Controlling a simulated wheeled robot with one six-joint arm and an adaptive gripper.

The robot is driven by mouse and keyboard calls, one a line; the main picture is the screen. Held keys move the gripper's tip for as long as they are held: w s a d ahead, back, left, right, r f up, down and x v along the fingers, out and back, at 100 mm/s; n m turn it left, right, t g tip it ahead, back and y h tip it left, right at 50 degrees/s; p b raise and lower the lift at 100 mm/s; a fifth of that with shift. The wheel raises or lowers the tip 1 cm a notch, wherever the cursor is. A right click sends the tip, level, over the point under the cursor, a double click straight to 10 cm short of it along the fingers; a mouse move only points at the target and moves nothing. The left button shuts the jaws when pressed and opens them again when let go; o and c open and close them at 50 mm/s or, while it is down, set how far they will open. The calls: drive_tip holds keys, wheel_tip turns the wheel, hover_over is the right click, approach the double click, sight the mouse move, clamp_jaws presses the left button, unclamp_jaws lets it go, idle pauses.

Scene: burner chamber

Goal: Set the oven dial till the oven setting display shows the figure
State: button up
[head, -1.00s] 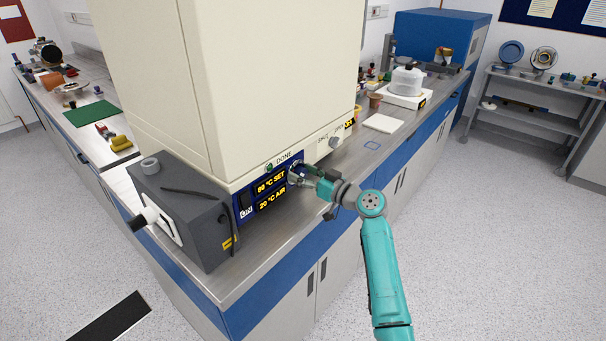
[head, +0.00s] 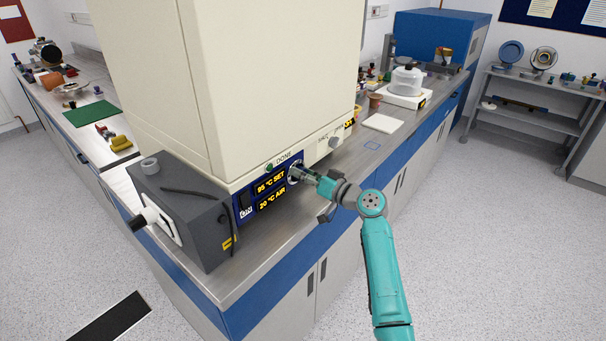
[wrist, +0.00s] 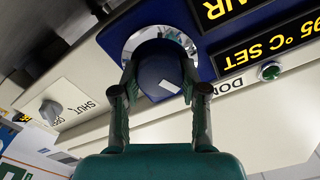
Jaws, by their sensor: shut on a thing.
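The oven dial (wrist: 160,68) is a dark blue round knob with a white mark, set in a pale ring on the oven's blue panel. My gripper (wrist: 158,88) has a finger on each side of the dial and is shut on it. In the head view my gripper (head: 302,175) reaches the panel from the right and mostly hides the dial. The oven setting display (head: 271,186) reads "95 °C SET" in yellow and shows upside down in the wrist view (wrist: 268,45). Below it, the air display (head: 272,201) reads "20 °C AIR".
A green button (head: 269,168) marked DONE sits above the displays. A grey knob (wrist: 50,110) marked SHUT and OPEN is on the cream oven (head: 240,80). A dark grey box (head: 185,215) stands left of the panel. The steel bench is clear along its front edge.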

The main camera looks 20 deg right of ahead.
drive_tip(key=m, duration=0.6)
drive_tip(key=shift+d+f+m, duration=0.1)
drive_tip(key=shift+f+m, duration=0.05)
drive_tip(key=shift+m, duration=0.15)
idle(0.5)
drive_tip(key=o, duration=1.1)
drive_tip(key=shift+w, duration=0.1)
drive_tip(key=shift+o, duration=0.2)
drive_tip(key=v, duration=1.2)
